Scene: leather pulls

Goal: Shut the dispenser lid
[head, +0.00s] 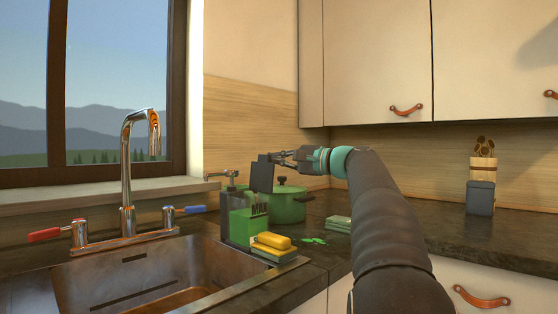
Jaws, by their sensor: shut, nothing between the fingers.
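The dispenser beside the sink has a dark body (236,203) with a green part (248,226) in front. A dark flat panel, which looks like its lid (262,174), stands raised, nearly upright, above the body. My gripper (275,157) is shut and empty at the upper right edge of the lid. I cannot tell whether the fingertips touch it. My arm comes in from the lower right.
A green lidded pot (288,206) stands close behind the dispenser. A yellow sponge (272,241) lies in front. The faucet (128,180) and sink (140,275) are left. A utensil holder (483,170) and grey box (480,198) stand right.

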